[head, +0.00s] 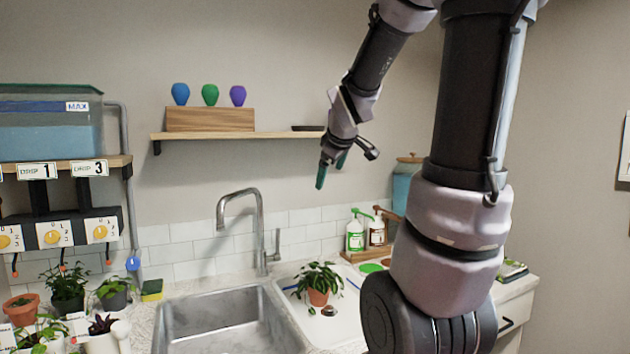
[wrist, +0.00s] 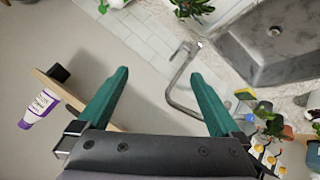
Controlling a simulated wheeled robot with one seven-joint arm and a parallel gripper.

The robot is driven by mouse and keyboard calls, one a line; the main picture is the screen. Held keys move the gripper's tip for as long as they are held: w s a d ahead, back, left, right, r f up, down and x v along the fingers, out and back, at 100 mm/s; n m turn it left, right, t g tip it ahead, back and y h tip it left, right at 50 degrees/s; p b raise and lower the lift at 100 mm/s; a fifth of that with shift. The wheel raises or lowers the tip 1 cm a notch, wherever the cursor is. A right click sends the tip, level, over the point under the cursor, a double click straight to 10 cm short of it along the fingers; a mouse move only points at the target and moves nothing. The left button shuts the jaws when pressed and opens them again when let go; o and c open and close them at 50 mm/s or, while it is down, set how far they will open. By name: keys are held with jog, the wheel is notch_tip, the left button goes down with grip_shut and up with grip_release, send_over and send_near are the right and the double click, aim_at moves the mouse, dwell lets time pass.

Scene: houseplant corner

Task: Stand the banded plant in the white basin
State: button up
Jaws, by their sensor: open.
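My gripper (head: 331,168) is open and empty, raised in the air before the wall below the shelf. Its two green fingers also show in the wrist view (wrist: 159,78). The white basin (head: 346,324) is right of the metal sink in the head view. A leafy plant in a terracotta pot (head: 318,297) stands upright in it, well below my gripper, near a drain. I cannot make out a band on this pot. Several other potted plants stand at the lower left, including a terracotta pot (head: 22,311) and a grey pot (head: 115,299); no band is clear on them.
The grey sink (head: 226,320) and tall faucet (head: 259,225) lie left of the white basin. Soap bottles (head: 355,235) stand behind the basin. A sponge (head: 152,290) lies near the left plants. A water tank (head: 50,130) stands upper left.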

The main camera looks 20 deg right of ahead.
jog(key=s+a+m+g+y, duration=0.1)
jog(key=s+a+m+y, duration=0.1)
jog(key=s+a+m, duration=0.3)
jog(key=s+a+r+m+g+y, duration=0.1)
jog(key=s+a+m, duration=0.4)
jog(key=s, duration=0.8)
jog(key=a+y, duration=0.1)
jog(key=a, duration=0.1)
jog(key=shift+s+a+r, duration=0.15)
jog(key=shift+s+a, duration=0.2)
